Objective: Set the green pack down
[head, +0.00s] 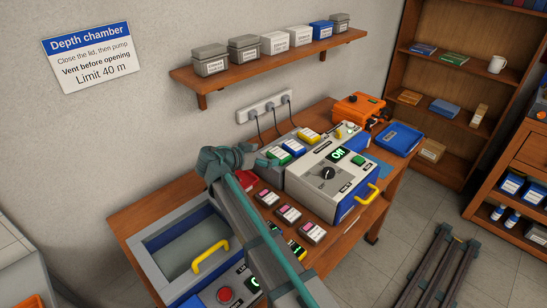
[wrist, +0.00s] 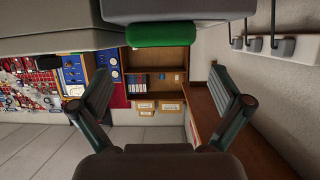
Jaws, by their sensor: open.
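The green pack (head: 278,153) has a white label and sits at the left end of a grey block on the bench, beside a blue pack (head: 293,148). A green rounded shape (wrist: 163,33), apparently the green pack, shows at the top of that view against a grey body. Contact with the fingers is not visible.
A yellow pack (head: 308,135) lies farther along. The white test unit (head: 330,177) stands right of the packs. Several dark packs (head: 289,214) lie in front. The open chamber (head: 187,246) is at the left. A power strip (head: 265,107) is on the wall behind.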

